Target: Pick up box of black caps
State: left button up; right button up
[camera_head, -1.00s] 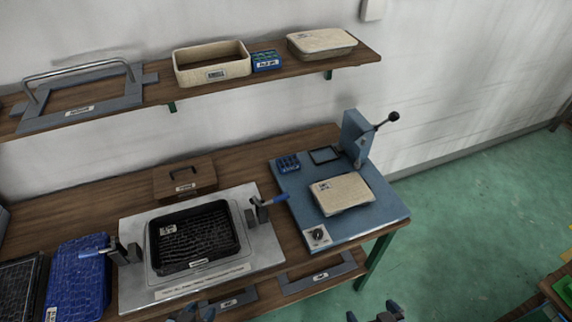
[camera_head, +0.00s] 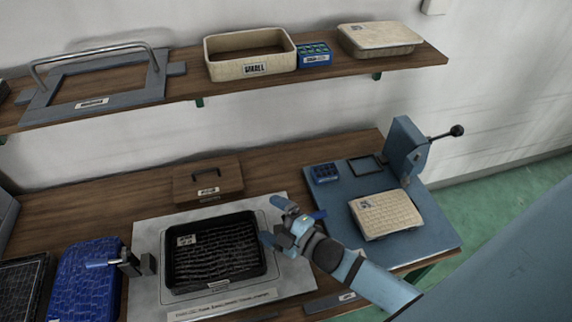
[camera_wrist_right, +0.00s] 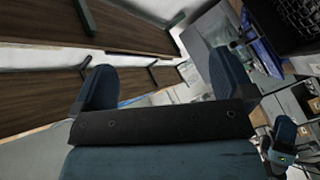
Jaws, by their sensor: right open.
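A small blue compartment box with dark contents (camera_head: 325,172) sits at the back left of the blue press base. A similar blue box with teal contents (camera_head: 314,54) stands on the shelf. The labels are too small to read, so I cannot tell which holds black caps. My right gripper (camera_head: 273,222) is open and empty over the right edge of the black tray, left of and nearer than the box on the press base. Its two fingers also frame the wrist view (camera_wrist_right: 165,88). A dark blue jointed part at that view's right looks like my left gripper (camera_wrist_right: 284,140); its jaws are unclear.
The black tray (camera_head: 170,262) lies on a pale plate (camera_head: 148,240) with a clamp (camera_head: 135,263) at left. A brown lidded box (camera_head: 208,180) stands behind. The press (camera_head: 404,145) and a beige box (camera_head: 385,213) are at right. The shelf (camera_head: 180,88) overhangs the back.

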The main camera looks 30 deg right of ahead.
jog(key=w+a+r+n+g+y+b, duration=0.1)
jog(key=w+a+n+y+b, duration=0.15)
jog(key=w+n+y, duration=0.65)
jog(key=m+g+h+b, duration=1.55)
jog(key=m+b, duration=0.45)
jog(key=m, duration=0.8)
send_over(325, 171)
notch_tip(325, 171, down, 4)
notch_tip(325, 171, down, 8)
jog(key=b, duration=0.4)
jog(key=shift+s+r, duration=0.1)
jog(key=shift+r, duration=0.15)
jog(key=shift+f, duration=0.4)
notch_tip(325, 171, down, 2)
jog(key=shift+f+b, duration=0.25)
jog(key=shift+b, duration=0.75)
notch_tip(325, 171, down, 2)
jog(key=shift+f+b, duration=0.2)
jog(key=shift+b, duration=0.45)
pick_arm(q)
jog(key=w+d+f+t+h, duration=0.1)
jog(key=f, duration=0.6)
jog(key=w+d+f+t+h, duration=0.1)
jog(key=d+f, duration=0.1)
jog(key=f, duration=0.6)
jog(key=shift+w+d+f, duration=0.2)
jog(key=shift+w+d, duration=0.05)
jog(key=shift+w, duration=0.05)
